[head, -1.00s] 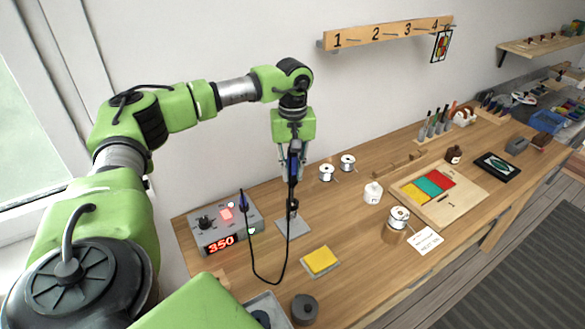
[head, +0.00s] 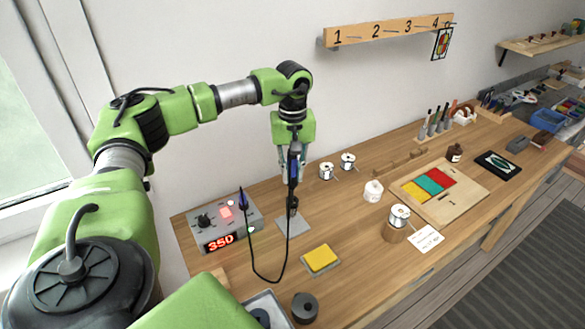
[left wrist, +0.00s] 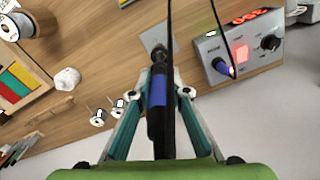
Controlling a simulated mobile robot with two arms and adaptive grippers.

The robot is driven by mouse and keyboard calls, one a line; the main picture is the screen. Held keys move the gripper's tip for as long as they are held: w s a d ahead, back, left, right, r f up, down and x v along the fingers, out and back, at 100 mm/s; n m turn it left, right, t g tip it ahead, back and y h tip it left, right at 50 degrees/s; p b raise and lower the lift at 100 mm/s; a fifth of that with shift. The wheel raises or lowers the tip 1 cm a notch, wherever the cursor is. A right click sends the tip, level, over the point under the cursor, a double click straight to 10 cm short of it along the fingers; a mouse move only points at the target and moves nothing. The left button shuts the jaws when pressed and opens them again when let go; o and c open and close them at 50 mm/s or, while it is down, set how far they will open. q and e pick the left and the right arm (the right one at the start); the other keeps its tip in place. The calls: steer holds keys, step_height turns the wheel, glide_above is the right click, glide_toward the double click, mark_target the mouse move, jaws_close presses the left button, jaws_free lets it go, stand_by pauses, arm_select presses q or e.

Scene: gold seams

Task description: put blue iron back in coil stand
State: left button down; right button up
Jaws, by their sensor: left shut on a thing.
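The blue iron (head: 293,168), with a blue band and dark body, stands upright in my left gripper (head: 291,172). The left gripper is shut on it. In the left wrist view the iron (left wrist: 158,92) lies between the teal fingers. Its lower end is at the coil stand (head: 292,207), a dark coil on a grey square base (head: 293,224). Whether the tip sits inside the coil is hard to tell. The black cord hangs from the iron and loops to the station. My right gripper is not in view.
A grey station (head: 221,236) with a red 350 display stands left of the stand. A yellow sponge (head: 320,258) lies in front.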

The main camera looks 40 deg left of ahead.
arm_select(q)
steer(key=shift+f+b, duration=1.95)
steer(key=shift+f, duration=1.3)
stand_by(0.8)
steer(key=c, duration=1.8)
jaws_free()
steer(key=shift+c, duration=0.2)
steer(key=shift+o, duration=0.4)
steer(key=o, duration=0.4)
steer(key=shift+r+p, duration=2.6)
steer(key=shift+r, duration=0.95)
steer(key=shift+f, duration=0.1)
